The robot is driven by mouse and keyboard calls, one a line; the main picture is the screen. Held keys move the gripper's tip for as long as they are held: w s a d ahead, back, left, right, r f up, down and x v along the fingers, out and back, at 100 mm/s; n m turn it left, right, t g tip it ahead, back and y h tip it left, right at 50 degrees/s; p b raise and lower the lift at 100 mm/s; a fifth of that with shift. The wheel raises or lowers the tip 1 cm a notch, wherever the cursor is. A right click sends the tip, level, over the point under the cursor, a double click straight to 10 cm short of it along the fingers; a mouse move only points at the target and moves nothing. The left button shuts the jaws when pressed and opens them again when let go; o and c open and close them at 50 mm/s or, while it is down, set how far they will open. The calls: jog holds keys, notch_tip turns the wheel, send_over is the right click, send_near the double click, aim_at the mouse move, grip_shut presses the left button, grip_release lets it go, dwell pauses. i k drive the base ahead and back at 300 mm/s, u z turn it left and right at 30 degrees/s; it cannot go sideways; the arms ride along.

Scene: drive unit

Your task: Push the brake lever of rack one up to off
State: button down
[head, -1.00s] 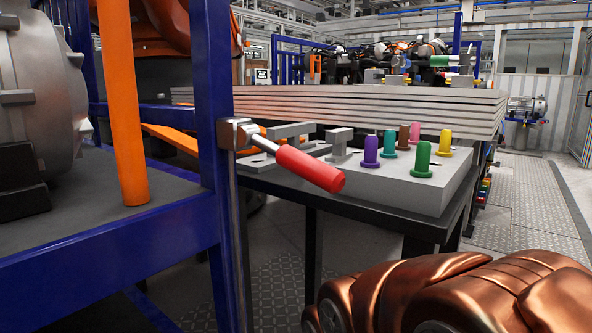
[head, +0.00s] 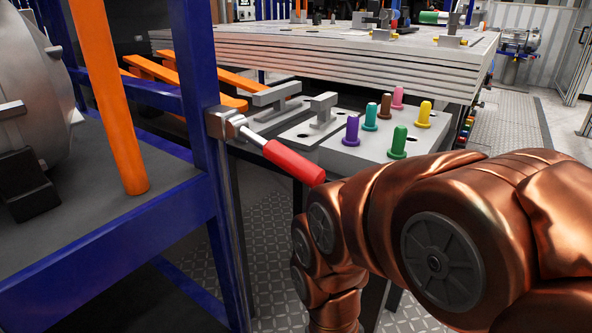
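The brake lever (head: 294,161) has a red grip on a short metal rod. It is fixed by a metal bracket (head: 222,123) to the front post of the blue rack (head: 200,70) and slopes down to the right. My copper-coloured arm is at the lower right, and its upper part comes close to the end of the red grip in the picture; I cannot tell whether they touch. My gripper is not in view. No writing for on or off is visible on the lever.
A grey block with several coloured pegs (head: 398,143) lies on a table behind the lever. A stack of grey plates (head: 340,62) is beyond it. A large grey machine (head: 30,100) and an orange post (head: 110,100) stand on the rack at left. Patterned floor shows below.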

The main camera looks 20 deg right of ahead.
aim_at(307, 172)
jog(key=z, duration=1.75)
jog(key=k, duration=1.05)
jog(key=u, duration=1.7)
